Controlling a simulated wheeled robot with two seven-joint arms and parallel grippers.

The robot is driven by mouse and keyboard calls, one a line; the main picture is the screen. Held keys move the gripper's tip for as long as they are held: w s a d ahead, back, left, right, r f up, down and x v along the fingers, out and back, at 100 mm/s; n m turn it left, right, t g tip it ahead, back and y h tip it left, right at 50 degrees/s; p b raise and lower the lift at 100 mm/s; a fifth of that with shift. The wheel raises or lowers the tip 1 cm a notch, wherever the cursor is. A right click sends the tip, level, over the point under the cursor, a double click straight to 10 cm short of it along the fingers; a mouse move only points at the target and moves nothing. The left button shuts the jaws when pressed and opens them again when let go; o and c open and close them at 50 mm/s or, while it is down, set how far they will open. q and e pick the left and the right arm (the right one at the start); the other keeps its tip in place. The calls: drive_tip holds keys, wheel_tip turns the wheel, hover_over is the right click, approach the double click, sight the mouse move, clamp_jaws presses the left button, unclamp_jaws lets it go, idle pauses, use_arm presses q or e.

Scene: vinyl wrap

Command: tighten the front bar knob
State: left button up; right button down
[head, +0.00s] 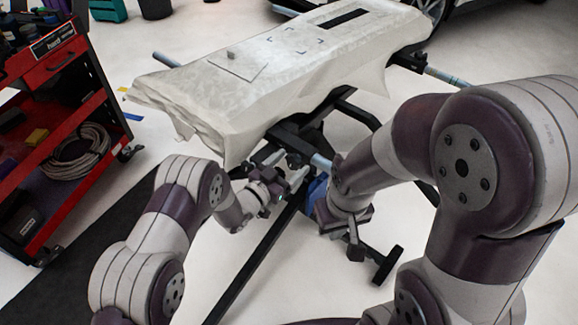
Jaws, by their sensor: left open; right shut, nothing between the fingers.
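The black work stand (245,262) stands under a pale wrapped panel. A short grey-blue bar end (321,162) shows at its front, with dark clamp parts (278,157) beside it. The front bar knob cannot be told apart clearly among these dark parts. My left gripper (293,184) is open, close to the clamp parts and just below them; I cannot tell whether it touches anything. My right gripper (355,238) is shut and empty, lower and to the right, in front of the stand's frame. My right wrist hides part of the bar and frame.
The pale covered panel (225,95) lies across the stand. A red tool cart (62,60) with a coiled hose (80,153) stands at left. A black stand foot (387,264) lies low at right. A car (440,12) is behind. Open white floor lies between cart and stand.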

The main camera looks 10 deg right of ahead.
use_arm(q)
drive_tip(key=c, duration=1)
drive_tip(key=shift+c, duration=0.2)
